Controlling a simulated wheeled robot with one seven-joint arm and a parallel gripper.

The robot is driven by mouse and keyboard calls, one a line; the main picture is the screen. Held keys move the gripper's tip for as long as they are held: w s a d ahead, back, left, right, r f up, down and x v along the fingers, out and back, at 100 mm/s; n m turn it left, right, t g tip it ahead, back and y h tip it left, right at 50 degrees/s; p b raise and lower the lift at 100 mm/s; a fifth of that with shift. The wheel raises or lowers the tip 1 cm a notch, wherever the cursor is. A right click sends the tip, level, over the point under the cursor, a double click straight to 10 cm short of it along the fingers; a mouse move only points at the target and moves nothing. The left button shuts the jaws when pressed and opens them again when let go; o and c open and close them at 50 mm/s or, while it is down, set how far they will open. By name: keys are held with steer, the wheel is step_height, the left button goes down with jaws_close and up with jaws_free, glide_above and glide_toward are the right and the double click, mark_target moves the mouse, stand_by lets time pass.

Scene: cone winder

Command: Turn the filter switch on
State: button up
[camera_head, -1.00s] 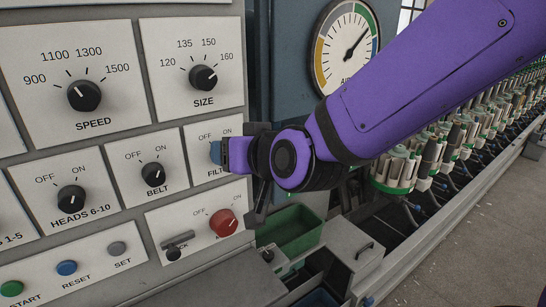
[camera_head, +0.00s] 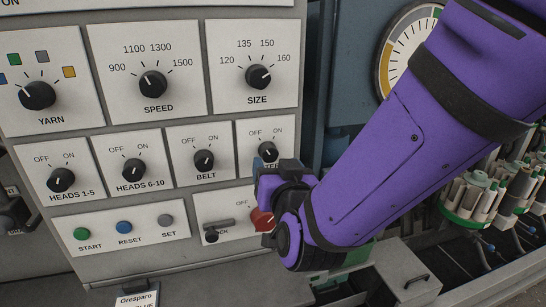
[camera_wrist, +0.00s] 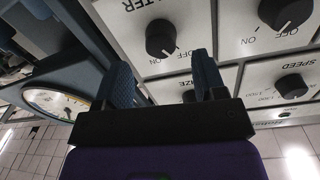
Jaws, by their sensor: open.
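The filter switch (camera_head: 268,152) is a black knob at the right end of the row of OFF/ON switches, with its label partly hidden by my gripper. In the wrist view the same knob (camera_wrist: 160,38) appears upside down, with ON and OFF printed beside it. My gripper (camera_head: 268,172) is just below the knob in the head view. In the wrist view my gripper (camera_wrist: 163,78) has its two blue fingers spread and empty, and the knob lies beyond the gap between them, apart from both fingertips.
The belt switch (camera_head: 204,160) is left of the filter switch, and the size dial (camera_head: 258,77) is above. A round gauge (camera_head: 391,60) stands to the right.

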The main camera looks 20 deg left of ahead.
mark_target(270, 157)
steer(key=shift+x, duration=2.45)
steer(key=c, duration=0.9)
steer(key=shift+m, duration=0.3)
steer(key=m, duration=0.5)
steer(key=shift+m, duration=0.3)
steer(key=m, duration=0.5)
steer(key=shift+g, duration=0.3)
steer(key=shift+m, duration=0.3)
